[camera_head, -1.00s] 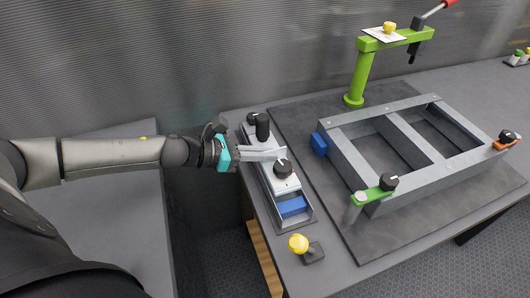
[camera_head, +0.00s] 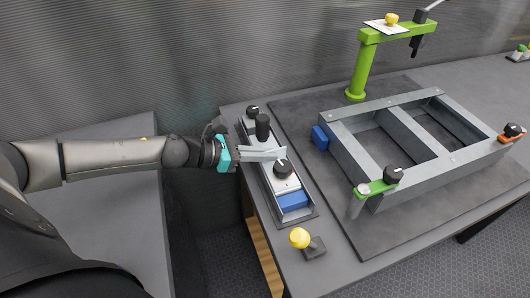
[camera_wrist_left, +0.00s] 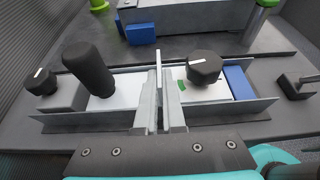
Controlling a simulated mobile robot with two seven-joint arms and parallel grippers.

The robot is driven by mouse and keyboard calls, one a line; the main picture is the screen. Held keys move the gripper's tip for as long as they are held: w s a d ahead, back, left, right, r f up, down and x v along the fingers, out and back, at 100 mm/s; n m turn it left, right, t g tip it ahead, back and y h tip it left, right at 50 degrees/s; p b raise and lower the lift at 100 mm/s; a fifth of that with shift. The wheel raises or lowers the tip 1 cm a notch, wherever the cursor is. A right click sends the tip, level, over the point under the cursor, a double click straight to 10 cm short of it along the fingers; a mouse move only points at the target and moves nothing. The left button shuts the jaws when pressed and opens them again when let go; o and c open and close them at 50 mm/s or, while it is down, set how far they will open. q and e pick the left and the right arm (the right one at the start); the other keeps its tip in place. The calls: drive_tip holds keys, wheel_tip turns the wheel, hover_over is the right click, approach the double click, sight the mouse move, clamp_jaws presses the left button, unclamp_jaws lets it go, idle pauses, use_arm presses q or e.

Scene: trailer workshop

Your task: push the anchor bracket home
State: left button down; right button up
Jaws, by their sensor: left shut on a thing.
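A white sliding piece (camera_head: 290,183), which I take to be the anchor bracket, lies in a long grey channel tray (camera_head: 312,216) at the table's left edge. It carries a black upright handle (camera_head: 262,127) and a black dial (camera_head: 282,168); both also show in the left wrist view. A blue block (camera_head: 293,201) sits at the tray's near end, close beside the white piece. My left gripper (camera_head: 282,154) reaches over the tray wall between handle and dial. Its fingers (camera_wrist_left: 160,100) are shut on a thin upright part of the piece, mostly hidden by them. My right gripper is not in view.
A grey frame (camera_head: 388,120) with a blue block (camera_head: 320,138) and green clamp (camera_head: 377,188) lies on a dark mat. A green post (camera_head: 358,75) stands behind. A small black knob (camera_head: 252,110) is at the tray's far end, a yellow knob (camera_head: 299,237) in front.

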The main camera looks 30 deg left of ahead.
use_arm(q)
drive_tip(key=shift+f+b, duration=0.8)
drive_tip(key=shift+f, duration=0.1)
drive_tip(key=c, duration=0.9)
unclamp_jaws()
drive_tip(key=shift+c, duration=0.2)
drive_tip(key=shift+f, duration=0.1)
drive_tip(key=shift+s+a, duration=0.1)
drive_tip(key=shift+s, duration=0.05)
drive_tip(key=shift+v, duration=2.4)
drive_tip(key=p+v, duration=0.6)
drive_tip(key=v, duration=0.4)
drive_tip(key=shift+p, duration=0.3)
